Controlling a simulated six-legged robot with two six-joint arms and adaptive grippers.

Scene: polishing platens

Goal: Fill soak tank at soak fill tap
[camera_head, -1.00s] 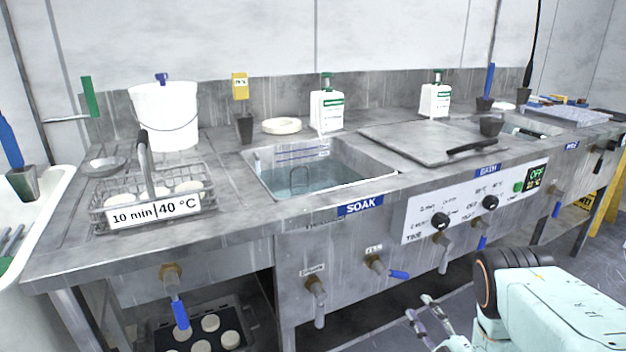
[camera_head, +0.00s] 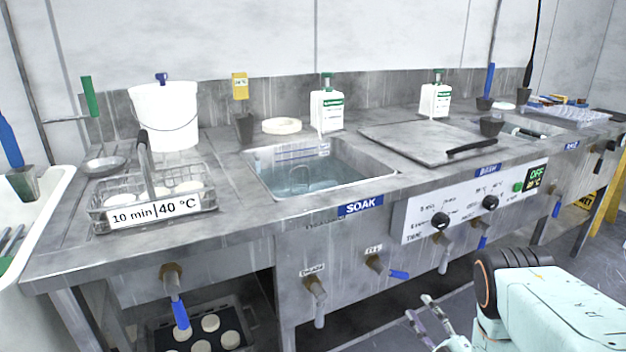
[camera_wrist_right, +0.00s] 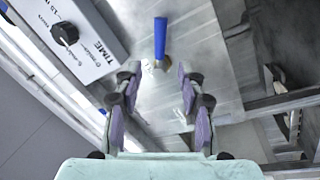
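The soak tank (camera_head: 345,179) is a sunken steel basin behind the blue SOAK label, with clear water in it. Its fill tap (camera_head: 376,264) is on the front panel, with a blue lever (camera_head: 398,274) pointing sideways to the right. The lever also shows in the right wrist view (camera_wrist_right: 160,38), just beyond the fingertips. My right gripper (camera_head: 420,307) is open and empty, in front of and below the tap. Its two spread fingers also show in the right wrist view (camera_wrist_right: 158,78), apart from the lever. My left gripper is not in view.
A drain tap (camera_head: 316,288) hangs left of the fill tap. A control panel (camera_head: 465,207) with knobs is to the right. A wire basket (camera_head: 152,200) and a white bucket (camera_head: 164,112) stand on the bench. The floor before the bench is clear.

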